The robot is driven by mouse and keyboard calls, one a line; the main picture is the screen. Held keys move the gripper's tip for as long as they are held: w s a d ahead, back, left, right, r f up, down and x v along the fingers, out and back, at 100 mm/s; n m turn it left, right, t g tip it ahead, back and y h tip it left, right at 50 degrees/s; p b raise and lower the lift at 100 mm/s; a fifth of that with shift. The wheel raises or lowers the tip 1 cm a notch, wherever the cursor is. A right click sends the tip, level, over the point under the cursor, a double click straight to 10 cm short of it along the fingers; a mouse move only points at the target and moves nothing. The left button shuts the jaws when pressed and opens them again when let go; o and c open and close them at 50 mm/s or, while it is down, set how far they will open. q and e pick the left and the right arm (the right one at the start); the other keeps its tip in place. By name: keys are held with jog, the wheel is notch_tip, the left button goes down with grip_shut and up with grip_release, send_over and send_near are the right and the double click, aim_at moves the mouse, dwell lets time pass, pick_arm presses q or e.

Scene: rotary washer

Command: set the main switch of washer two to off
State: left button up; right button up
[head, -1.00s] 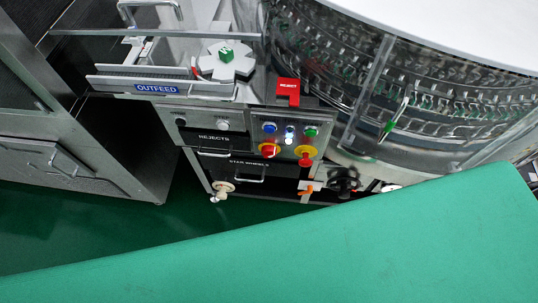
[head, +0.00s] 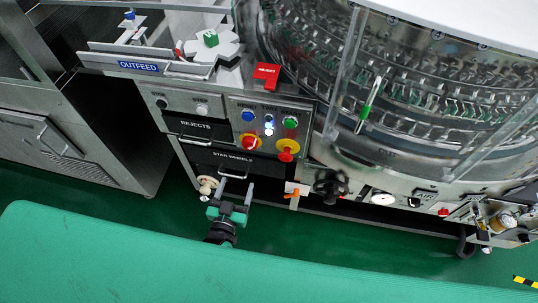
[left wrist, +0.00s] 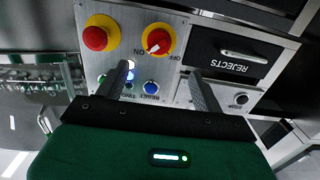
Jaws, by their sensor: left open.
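The main switch (head: 251,143) is a red knob on a yellow plate, on the washer's front control panel (head: 240,107). It shows larger in the left wrist view (left wrist: 158,40), which is upside down. Its white mark appears to point toward the ON label, with OFF on the other side. My left gripper (head: 236,184) is open and empty, below and in front of the panel in the head view. In the left wrist view its fingers (left wrist: 158,76) are spread, with the switch beyond them and apart from them. My right gripper is not in view.
A red mushroom button (head: 287,150) on yellow sits right of the switch; blue, white and green buttons are above. The REJECTS drawer (head: 196,127) and STAR WHEELS drawer (head: 235,158) have protruding handles. An orange-handled valve (head: 295,192) and black handwheel (head: 330,186) are lower right.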

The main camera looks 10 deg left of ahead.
aim_at(248, 148)
pick_arm(q)
jog(key=w, duration=0.8)
jog(key=w+r, duration=0.1)
jog(key=w, duration=0.4)
jog(key=shift+d+p, duration=0.3)
jog(key=shift+p, duration=0.05)
jog(key=shift+w, duration=0.55)
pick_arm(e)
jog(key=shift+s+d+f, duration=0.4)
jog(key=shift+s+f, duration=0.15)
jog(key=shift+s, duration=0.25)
pick_arm(q)
jog(key=shift+c, duration=0.3)
jog(key=c, duration=0.9)
